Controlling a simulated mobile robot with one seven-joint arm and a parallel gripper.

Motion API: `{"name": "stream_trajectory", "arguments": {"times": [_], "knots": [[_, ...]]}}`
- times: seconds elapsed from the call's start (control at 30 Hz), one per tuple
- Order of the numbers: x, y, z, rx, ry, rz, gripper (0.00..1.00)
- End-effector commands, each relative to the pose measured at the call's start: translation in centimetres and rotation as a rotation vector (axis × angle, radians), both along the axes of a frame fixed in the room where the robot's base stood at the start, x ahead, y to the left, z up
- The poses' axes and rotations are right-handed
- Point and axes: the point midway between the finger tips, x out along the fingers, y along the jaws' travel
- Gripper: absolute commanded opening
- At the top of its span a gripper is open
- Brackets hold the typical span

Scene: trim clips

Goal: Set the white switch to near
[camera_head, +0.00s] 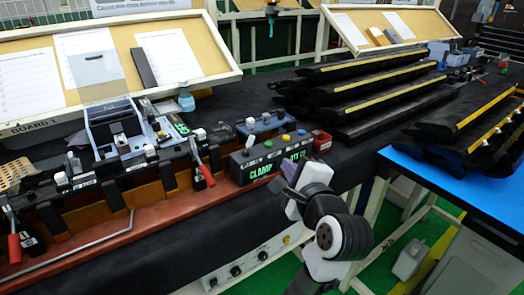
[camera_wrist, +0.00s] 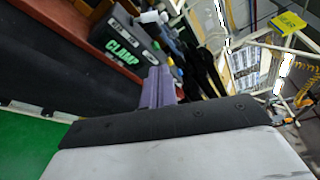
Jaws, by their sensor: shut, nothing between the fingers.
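The dark control box (camera_head: 243,168) marked CLAMP stands at the front of the bench. A white switch (camera_head: 250,142) sticks up from its top near the left end, leaning a little; which setting it is in I cannot tell. In the wrist view the box (camera_wrist: 115,35) is at the upper left, with a white knob (camera_wrist: 150,16) on its top, probably the same switch. My gripper (camera_head: 284,172) is in front of the box's right part, apart from the switch. Its purple fingers (camera_wrist: 155,85) are shut and empty, and hide part of the box.
Red-handled clamps (camera_head: 206,172) stand on the red fixture to the left. A grey-blue box with knobs (camera_head: 262,124) lies behind the control box, and a small red box (camera_head: 322,142) to its right. Stacked black trim parts (camera_head: 370,90) fill the bench at the right.

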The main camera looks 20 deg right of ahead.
Motion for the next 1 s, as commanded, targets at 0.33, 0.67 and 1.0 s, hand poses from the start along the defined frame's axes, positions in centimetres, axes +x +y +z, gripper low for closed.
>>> {"name": "stream_trajectory", "arguments": {"times": [0.33, 0.67, 1.0], "knots": [[-0.6, -0.6, -0.6, 0.034, 0.017, -0.010, 0.00], [2.0, -0.7, -0.9, 0.033, 0.019, -0.006, 0.00], [9.2, -1.3, -1.9, 0.033, 0.019, -0.006, 0.00]]}}
